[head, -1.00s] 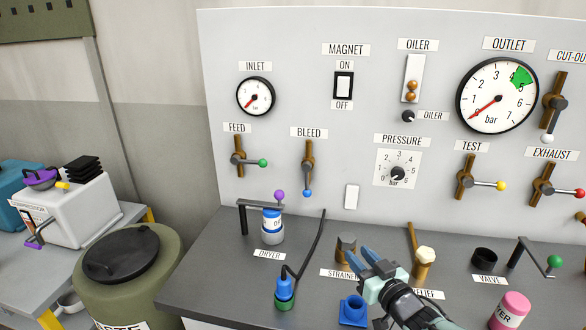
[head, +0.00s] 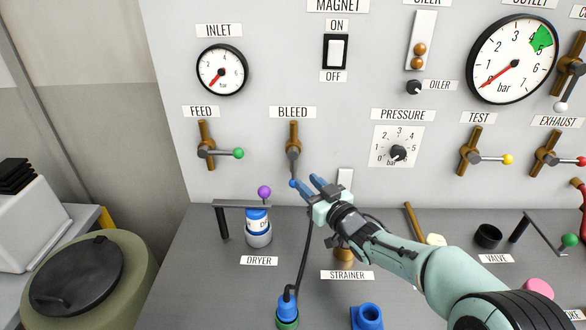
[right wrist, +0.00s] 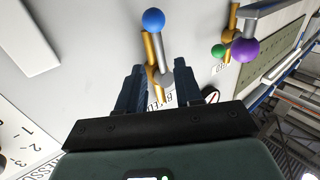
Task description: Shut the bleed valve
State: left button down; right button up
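The bleed valve (head: 293,150) is a brass vertical fitting on the grey panel, under the BLEED label. Its lever hangs straight down and ends in a blue ball (head: 292,183). My right gripper (head: 309,183) has its blue fingertips just right of the ball in the head view, partly in front of it. In the right wrist view the fingers (right wrist: 158,78) are spread, with the valve (right wrist: 149,48) and lever showing between and beyond them and the blue ball (right wrist: 153,20) past the tips. I cannot tell whether they touch. My left gripper is not in view.
The feed valve (head: 207,150) with a green ball is to the left. The dryer (head: 258,228) and its purple-balled lever (head: 264,192) stand on the bench below left. The pressure knob (head: 398,153) is to the right. A black hose (head: 303,255) rises below the gripper.

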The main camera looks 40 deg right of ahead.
aim_at(295, 171)
jog(key=w, duration=0.7)
jog(key=shift+w+d+p, duration=0.3)
jog(key=shift+d+p, duration=0.05)
jog(key=shift+d, duration=0.05)
grip_shut()
